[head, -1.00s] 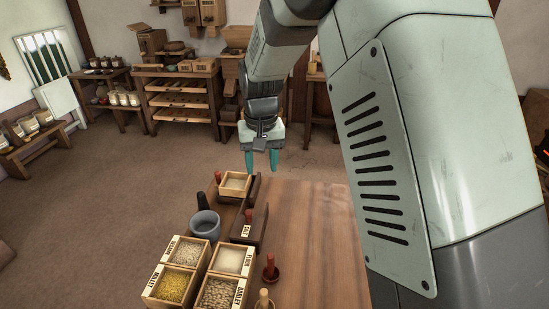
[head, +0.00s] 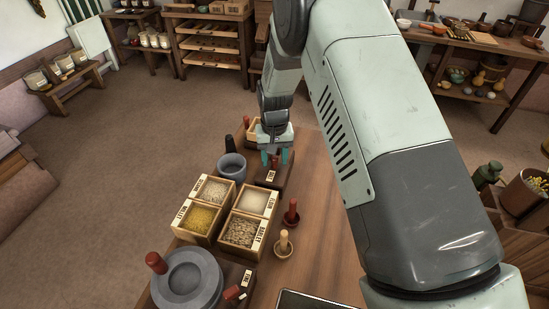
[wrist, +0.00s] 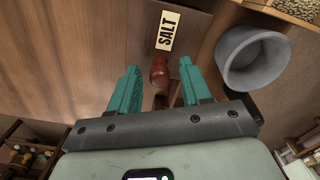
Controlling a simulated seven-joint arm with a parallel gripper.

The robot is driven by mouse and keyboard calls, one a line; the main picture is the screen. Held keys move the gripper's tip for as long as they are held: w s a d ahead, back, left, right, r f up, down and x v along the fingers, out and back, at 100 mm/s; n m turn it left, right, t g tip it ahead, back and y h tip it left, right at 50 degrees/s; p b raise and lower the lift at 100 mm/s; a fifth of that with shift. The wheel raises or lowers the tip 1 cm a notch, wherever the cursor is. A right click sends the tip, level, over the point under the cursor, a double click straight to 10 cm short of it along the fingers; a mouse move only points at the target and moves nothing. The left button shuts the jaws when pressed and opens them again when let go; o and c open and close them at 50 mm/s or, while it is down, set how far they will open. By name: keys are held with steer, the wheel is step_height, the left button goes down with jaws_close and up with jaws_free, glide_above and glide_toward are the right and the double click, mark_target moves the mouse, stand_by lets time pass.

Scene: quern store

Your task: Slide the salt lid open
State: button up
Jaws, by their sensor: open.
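The salt box (head: 287,172) is a dark wooden box on the table. Its lid (wrist: 195,25) has a pale SALT label (wrist: 167,31) and a red-brown knob (wrist: 160,72). My gripper (wrist: 158,66) is open, with one teal finger on each side of the knob in the wrist view. Nothing is held, and I cannot tell whether the fingers touch the knob. In the head view my gripper (head: 275,157) is over the salt box behind its label (head: 271,176). The inside of the box is not visible.
A grey mortar (head: 232,166) stands just left of the salt box. In front are grain boxes (head: 240,232), a red peg (head: 291,213) and a stone quern (head: 187,280). The wooden table (head: 315,240) is clear to the right of the salt box.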

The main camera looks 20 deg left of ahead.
steer(key=shift+f, duration=0.4)
steer(key=shift+c, duration=0.5)
jaws_close()
steer(key=shift+w, duration=0.1)
